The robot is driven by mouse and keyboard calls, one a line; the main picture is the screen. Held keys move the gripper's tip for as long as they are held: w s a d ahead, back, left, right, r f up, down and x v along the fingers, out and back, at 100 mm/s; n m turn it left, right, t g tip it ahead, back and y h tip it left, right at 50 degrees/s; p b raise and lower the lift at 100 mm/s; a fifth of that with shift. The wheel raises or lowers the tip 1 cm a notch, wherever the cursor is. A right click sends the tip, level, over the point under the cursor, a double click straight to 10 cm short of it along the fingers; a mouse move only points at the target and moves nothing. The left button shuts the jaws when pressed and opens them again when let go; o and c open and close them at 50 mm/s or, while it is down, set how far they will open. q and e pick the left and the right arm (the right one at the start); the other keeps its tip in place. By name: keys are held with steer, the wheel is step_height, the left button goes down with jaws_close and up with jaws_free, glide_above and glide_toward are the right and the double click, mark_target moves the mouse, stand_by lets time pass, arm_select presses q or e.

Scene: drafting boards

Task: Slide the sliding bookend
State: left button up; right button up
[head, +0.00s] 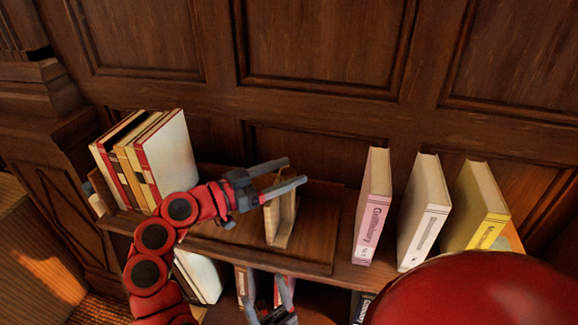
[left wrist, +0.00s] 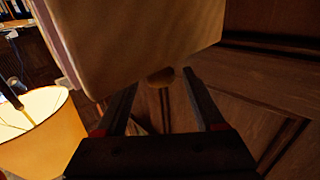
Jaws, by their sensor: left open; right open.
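The sliding bookend (head: 281,220) is a pale wooden upright on the upper shelf, between two groups of books. My left gripper (head: 293,172) is open at its top, with its fingers pointing right. The bookend's upper part shows between or just behind the fingers; I cannot tell whether they touch it. In the left wrist view, the open fingers (left wrist: 160,80) point toward a large tan panel (left wrist: 140,40), which I cannot surely identify. My right gripper (head: 267,285) is open and low, at the lower shelf's front, apart from the bookend.
Several leaning books (head: 165,155) stand left on the shelf (head: 325,255). A pink book (head: 373,205), a cream book (head: 423,210) and a yellow book (head: 477,205) stand right. Bare shelf lies between bookend and pink book. Wood panelling (head: 320,40) rises behind. A lampshade (left wrist: 45,130) shows left.

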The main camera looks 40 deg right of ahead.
arm_select(q)
steer(key=shift+d, duration=0.5)
jaws_close()
stand_by(1.2)
